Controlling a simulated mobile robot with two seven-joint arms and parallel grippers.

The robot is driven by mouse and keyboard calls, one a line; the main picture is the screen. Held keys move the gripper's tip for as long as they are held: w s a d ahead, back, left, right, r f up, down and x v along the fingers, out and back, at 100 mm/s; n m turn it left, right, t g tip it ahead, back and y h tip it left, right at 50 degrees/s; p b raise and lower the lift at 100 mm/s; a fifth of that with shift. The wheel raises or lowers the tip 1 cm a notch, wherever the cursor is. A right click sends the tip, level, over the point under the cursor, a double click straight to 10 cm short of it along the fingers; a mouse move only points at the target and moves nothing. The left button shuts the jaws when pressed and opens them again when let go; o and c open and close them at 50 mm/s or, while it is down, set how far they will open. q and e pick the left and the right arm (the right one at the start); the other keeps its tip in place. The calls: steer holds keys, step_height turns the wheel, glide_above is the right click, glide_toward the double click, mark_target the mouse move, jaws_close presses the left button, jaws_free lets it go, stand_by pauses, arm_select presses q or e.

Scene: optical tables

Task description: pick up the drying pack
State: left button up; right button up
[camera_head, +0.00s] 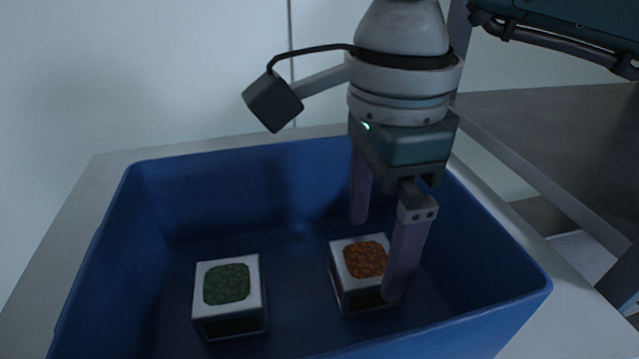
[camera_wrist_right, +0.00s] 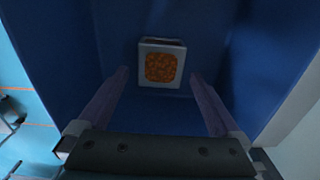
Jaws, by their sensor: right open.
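Two small white-topped boxes sit in a blue bin. One pack has an orange beaded top (camera_head: 364,259) and stands on the right side of the bin floor. The other pack has a green beaded top (camera_head: 227,284) and stands to its left. I cannot tell from a label which is the drying pack. My right gripper (camera_head: 376,256) is open and points down into the bin, its fingers around or just above the orange pack. In the right wrist view the orange pack (camera_wrist_right: 161,66) lies beyond and between the open fingertips (camera_wrist_right: 160,78). My left gripper is out of view.
The blue bin (camera_head: 225,166) has high walls around both packs and stands on a light table (camera_head: 72,215). A grey table (camera_head: 560,125) stands at the right. The bin floor behind and between the packs is clear.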

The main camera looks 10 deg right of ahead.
mark_target(366, 260)
steer(key=f, duration=0.4)
steer(key=shift+a+f, duration=0.1)
steer(key=shift+a, duration=0.1)
steer(key=c, duration=1.3)
steer(key=shift+c, duration=0.5)
steer(key=shift+r, duration=0.2)
